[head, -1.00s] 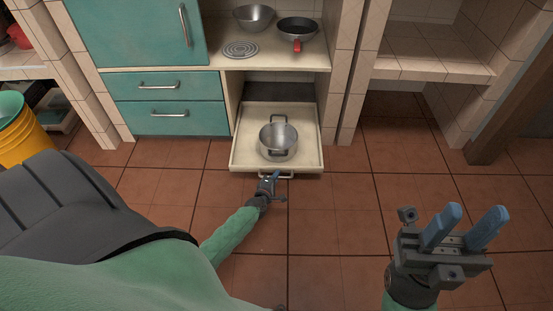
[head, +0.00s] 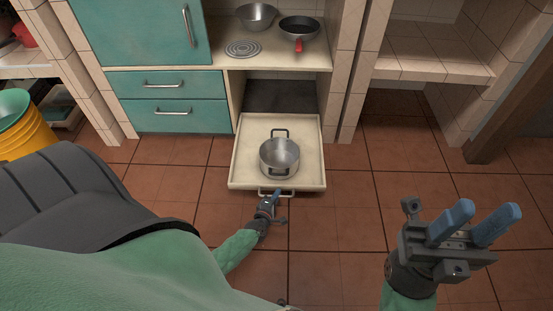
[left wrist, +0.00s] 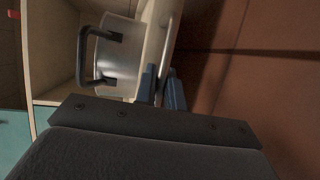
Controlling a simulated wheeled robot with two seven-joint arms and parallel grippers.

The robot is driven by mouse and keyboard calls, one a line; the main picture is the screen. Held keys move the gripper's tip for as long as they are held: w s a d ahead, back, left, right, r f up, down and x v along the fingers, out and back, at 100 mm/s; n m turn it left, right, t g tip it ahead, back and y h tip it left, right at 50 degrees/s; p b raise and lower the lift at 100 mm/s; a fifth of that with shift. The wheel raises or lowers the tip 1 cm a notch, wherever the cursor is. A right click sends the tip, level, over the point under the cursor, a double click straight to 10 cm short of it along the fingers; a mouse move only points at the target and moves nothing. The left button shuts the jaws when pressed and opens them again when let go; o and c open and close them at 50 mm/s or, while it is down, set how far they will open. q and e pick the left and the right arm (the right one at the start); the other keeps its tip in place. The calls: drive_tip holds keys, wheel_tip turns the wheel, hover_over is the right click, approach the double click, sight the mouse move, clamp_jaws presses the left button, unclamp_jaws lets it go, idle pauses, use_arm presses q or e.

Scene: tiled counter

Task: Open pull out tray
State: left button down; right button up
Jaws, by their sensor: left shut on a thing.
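The pull-out tray (head: 243,147) is a cream, shallow drawer low in the cabinet, slid well out over the floor. A steel pot (head: 279,158) with dark handles stands in it. The tray has a metal bar handle (head: 289,193) on its front. My left gripper (head: 275,199) is at that handle and shut on it. My right gripper (head: 473,224) is open and empty above the floor at the right.
Teal drawers (head: 167,100) are left of the tray. A pan (head: 299,27) and a bowl (head: 256,16) sit on the shelf above. A yellow bucket (head: 27,135) stands at far left. The tiled floor (head: 330,235) in front of the tray is clear.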

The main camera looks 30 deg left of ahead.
use_arm(q)
drive_tip(key=c, duration=1.5)
unclamp_jaws()
drive_tip(key=shift+p+v, duration=1.05)
drive_tip(key=shift+v, duration=2.85)
